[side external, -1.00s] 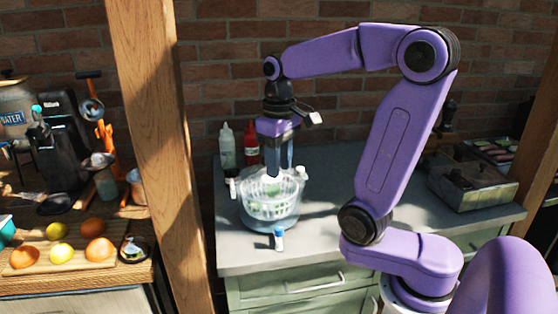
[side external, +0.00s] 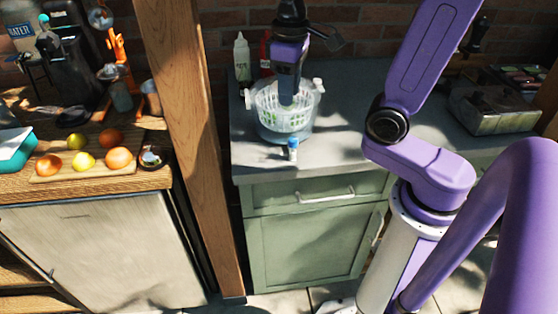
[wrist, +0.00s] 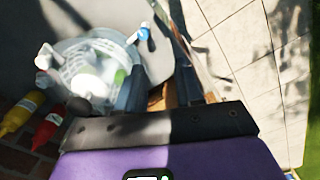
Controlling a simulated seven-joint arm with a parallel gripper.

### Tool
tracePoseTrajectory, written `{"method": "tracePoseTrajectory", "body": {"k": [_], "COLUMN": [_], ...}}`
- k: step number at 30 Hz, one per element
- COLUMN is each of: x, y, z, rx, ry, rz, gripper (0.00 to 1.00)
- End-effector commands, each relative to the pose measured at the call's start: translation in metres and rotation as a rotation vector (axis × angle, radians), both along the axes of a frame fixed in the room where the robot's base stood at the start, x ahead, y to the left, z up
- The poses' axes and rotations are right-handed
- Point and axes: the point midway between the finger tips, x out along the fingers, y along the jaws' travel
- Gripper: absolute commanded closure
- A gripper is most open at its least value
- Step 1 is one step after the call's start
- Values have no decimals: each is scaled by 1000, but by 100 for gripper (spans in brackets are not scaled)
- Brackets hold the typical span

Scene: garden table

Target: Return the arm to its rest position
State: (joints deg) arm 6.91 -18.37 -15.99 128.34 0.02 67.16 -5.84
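My gripper (side external: 287,92) points down over the white basket (side external: 270,113) on the counter in the side view. Its two dark fingers look apart with nothing held between them, and the wrist view also shows the gripper (wrist: 160,88) with a gap between the fingers. The basket sits in a clear bowl (side external: 285,133) with white side handles. The wrist view shows the basket (wrist: 75,65) with something white (wrist: 88,86) and a bit of green inside. I cannot tell whether the fingertips are above the rim or inside it. My upper arm runs out of the top of the side view.
A wooden post (side external: 195,130) rises left of the counter. A metal box (side external: 490,108) stands at the right.

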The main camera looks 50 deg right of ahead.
Motion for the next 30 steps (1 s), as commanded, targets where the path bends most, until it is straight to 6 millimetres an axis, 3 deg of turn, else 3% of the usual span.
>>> {"method": "tracePoseTrajectory", "body": {"k": [14, 30], "x": [-42, -120], "y": [21, 30], "z": [-23, -47], "rx": [3, 10], "ry": [-6, -12], "rz": [292, 620], "gripper": [64, 64]}}
